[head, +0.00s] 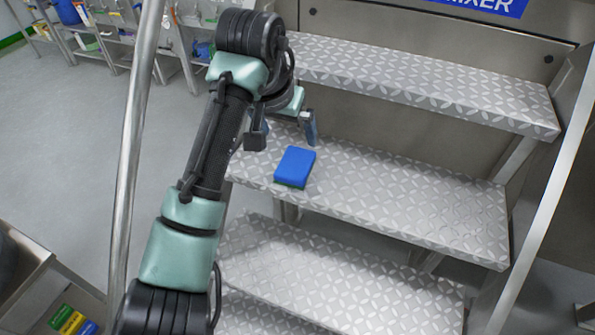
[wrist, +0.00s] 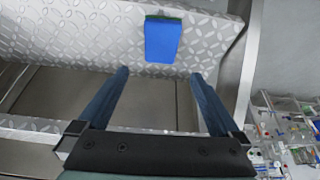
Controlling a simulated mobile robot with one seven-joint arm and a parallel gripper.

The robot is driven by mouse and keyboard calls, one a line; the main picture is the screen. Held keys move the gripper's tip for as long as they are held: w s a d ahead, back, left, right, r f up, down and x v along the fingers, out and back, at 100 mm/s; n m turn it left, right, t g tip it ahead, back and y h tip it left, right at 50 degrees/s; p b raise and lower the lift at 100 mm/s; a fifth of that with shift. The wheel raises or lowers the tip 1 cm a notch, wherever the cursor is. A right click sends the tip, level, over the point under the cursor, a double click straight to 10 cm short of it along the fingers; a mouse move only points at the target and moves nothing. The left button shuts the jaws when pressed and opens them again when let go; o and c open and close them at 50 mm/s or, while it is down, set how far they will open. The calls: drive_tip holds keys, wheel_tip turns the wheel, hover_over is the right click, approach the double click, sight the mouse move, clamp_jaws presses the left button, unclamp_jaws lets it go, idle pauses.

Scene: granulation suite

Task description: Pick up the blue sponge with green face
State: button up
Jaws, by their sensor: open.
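The blue sponge with green face (head: 296,166) lies flat on the middle metal step, near its front edge and left end. Its blue side is up and a thin green edge shows beneath. In the wrist view the sponge (wrist: 162,41) is ahead of the fingertips, roughly centred between them, with its green edge at the far side. My gripper (wrist: 160,72) is open and empty, apart from the sponge. In the head view my gripper (head: 287,130) is just behind and above the sponge, partly hidden by my arm.
The sponge's step (head: 400,203) has free room to the right. Another step (head: 420,85) is above and behind, and a lower step (head: 340,275) is in front. A metal handrail (head: 133,150) rises on the left. Cluttered shelves (head: 110,35) stand at the back left.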

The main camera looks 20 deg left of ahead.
approach(294, 164)
drive_tip(key=x, duration=0.2)
drive_tip(key=shift+w+a+f+b, duration=0.1)
drive_tip(key=shift+w+f+b, duration=0.1)
drive_tip(key=shift+f+b, duration=0.2)
drive_tip(key=shift+b+x, duration=0.5)
drive_tip(key=shift+x, duration=2.5)
drive_tip(key=shift+c, duration=0.2)
drive_tip(key=c, duration=1)
drive_tip(key=shift+r, duration=0.1)
wheel_tip(294, 164, up, 10)
drive_tip(key=shift+f+p, duration=0.1)
drive_tip(key=shift+p, duration=0.55)
